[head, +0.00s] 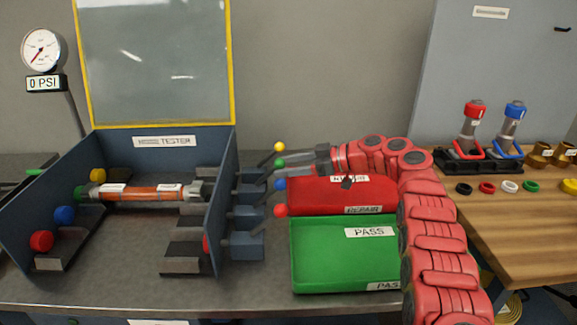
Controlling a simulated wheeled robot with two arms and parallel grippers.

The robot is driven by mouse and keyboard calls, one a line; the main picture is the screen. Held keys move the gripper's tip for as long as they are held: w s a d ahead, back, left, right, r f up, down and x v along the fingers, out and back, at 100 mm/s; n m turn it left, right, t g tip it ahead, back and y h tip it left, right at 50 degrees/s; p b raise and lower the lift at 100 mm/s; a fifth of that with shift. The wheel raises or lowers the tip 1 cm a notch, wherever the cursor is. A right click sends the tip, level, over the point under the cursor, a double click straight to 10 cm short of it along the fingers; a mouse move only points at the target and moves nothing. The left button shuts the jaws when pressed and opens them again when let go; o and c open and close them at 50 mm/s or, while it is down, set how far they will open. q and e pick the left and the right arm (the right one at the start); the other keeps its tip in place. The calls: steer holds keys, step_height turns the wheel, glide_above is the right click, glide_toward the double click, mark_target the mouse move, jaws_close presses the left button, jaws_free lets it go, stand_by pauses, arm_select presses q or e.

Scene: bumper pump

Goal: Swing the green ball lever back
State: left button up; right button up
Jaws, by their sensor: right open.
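The green ball (279,163) sits at the end of a lever on the right side of the blue tester box (226,190). It is in a row with levers bearing a yellow ball (280,146), a blue ball (281,185) and a red ball (281,210). My right gripper (294,158) reaches in from the right with its fingers pointing left. It is open, with its tips just right of the green ball; I cannot tell whether they touch it. My left gripper is out of view.
A red repair tray (330,196) and a green pass tray (340,256) lie below my right arm. The tester holds an orange cylinder (150,194) under a raised yellow-framed lid (233,60). A gauge (41,50) reads 0 PSI. A wooden table (510,225) with parts stands right.

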steer(key=p+v, duration=0.2)
steer(key=v, duration=1.5)
steer(key=shift+d+p, duration=0.2)
steer(key=shift+p, duration=0.15)
